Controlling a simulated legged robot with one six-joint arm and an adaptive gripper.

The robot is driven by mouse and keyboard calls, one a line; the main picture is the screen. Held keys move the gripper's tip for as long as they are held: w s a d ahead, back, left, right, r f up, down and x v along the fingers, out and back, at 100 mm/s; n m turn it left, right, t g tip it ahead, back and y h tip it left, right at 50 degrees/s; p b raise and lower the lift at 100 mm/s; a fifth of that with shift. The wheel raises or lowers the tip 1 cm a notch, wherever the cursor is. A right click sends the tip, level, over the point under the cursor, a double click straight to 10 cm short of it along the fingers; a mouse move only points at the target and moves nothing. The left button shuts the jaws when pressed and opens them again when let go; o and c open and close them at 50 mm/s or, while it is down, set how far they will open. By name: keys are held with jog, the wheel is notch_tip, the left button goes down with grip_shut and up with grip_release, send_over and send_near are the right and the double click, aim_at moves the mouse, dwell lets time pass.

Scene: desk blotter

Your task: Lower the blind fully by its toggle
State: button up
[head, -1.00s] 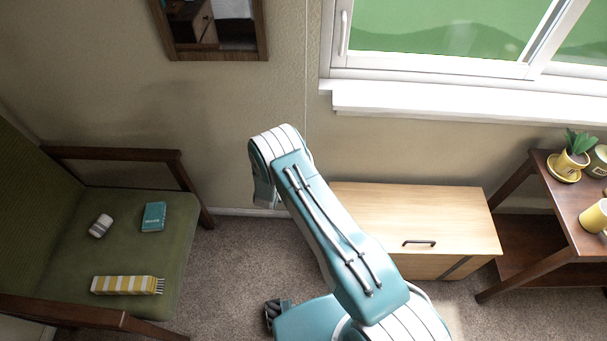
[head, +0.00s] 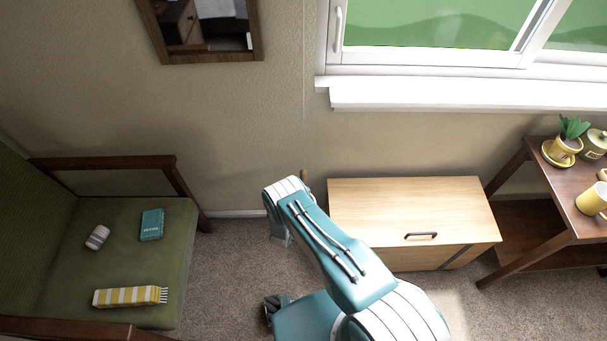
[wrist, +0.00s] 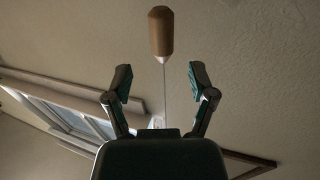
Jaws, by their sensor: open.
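The toggle (wrist: 161,32) is a brown wooden piece on a thin cord (wrist: 166,85), and hangs clear of the fingers in the wrist view. My gripper (wrist: 160,67) is open and empty. In that view its fingers stand either side of the cord, with the toggle past their tips; I cannot tell the depth between them. In the head view the toggle (head: 304,175) shows just beyond my arm's bend, in front of the wall, and my gripper is hidden. The window (head: 430,30) shows bare glass there, with no blind across it.
A wooden cabinet (head: 415,205) stands below the white sill (head: 450,95). A side table (head: 545,185) with plant pot (head: 562,150) and yellow mug (head: 592,198) is at right. A green armchair (head: 120,250) holds small items at left. A framed mirror (head: 205,25) hangs on the wall.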

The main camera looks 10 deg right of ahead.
aim_at(303, 174)
jog(key=x, duration=0.7)
jog(key=shift+a, duration=0.15)
grip_shut()
